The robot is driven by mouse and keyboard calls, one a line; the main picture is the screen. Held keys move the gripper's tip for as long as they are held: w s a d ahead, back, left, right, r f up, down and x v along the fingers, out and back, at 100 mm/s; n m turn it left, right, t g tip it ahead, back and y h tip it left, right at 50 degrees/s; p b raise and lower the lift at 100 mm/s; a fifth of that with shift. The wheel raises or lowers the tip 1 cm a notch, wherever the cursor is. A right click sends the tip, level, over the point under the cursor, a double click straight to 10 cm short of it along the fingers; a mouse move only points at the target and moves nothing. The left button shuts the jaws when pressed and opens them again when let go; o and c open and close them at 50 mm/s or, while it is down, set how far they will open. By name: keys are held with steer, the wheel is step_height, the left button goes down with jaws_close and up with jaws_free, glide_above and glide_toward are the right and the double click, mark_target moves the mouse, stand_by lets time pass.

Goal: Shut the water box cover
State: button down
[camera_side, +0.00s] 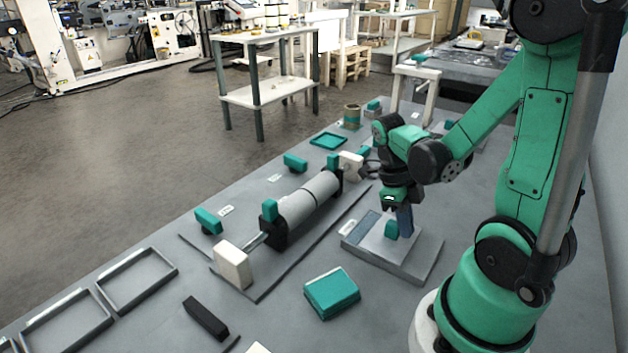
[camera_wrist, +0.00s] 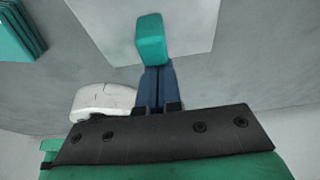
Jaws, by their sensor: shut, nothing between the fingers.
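The water box (camera_side: 422,262) is a low grey box on the bench, below my gripper in the side view. Its cover (camera_side: 378,243) is a flat light-grey plate with an upright green handle (camera_side: 391,230). A blue-grey strip shows along the box's left side, beside the cover. In the wrist view the cover (camera_wrist: 98,22) and the green handle (camera_wrist: 151,40) are at the top. My gripper (camera_side: 405,232) points down on the right of the handle. Its blue fingers (camera_wrist: 155,66) are shut and empty, with the tips right at the handle; I cannot tell whether they touch.
A grey roller (camera_side: 308,200) on a shaft with white end blocks lies left of the box. A stack of green pads (camera_side: 332,292) sits in front of it. Small green blocks and a green tray (camera_side: 328,141) stand farther back. Bare bench lies between box and pads.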

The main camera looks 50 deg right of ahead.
mark_target(386, 225)
steer(key=w, duration=0.4)
steer(key=shift+w, duration=0.1)
